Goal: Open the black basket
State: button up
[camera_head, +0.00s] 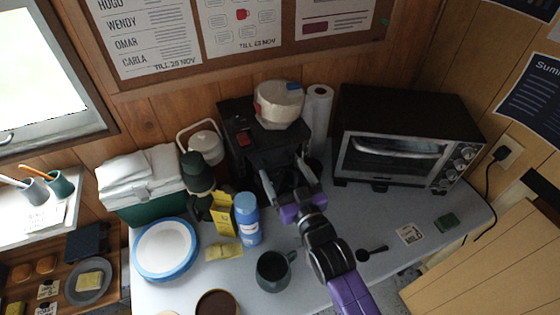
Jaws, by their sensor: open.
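A black coffee maker (238,122) stands at the back of the table against the wooden wall, with a red switch on its front left. The black basket cannot be told apart clearly from the dark front of the machine. My gripper (285,174) is open in front of the machine, its two fingers spread left and right and pointing at the machine's front. I see nothing held between them. My purple and black arm comes up from the lower right and hides part of the machine's lower front. Whether the fingers touch the machine cannot be told.
A white and red round container (279,104) sits on top of the machine. A paper towel roll (318,112) and a toaster oven (395,140) stand to the right. A blue bottle (247,220), yellow carton (222,215) and dark mug (272,271) stand left of my arm.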

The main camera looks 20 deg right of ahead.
aim_at(280, 163)
jog(key=shift+w, duration=1.7)
jog(key=c, duration=1.7)
jog(key=shift+c, duration=0.5)
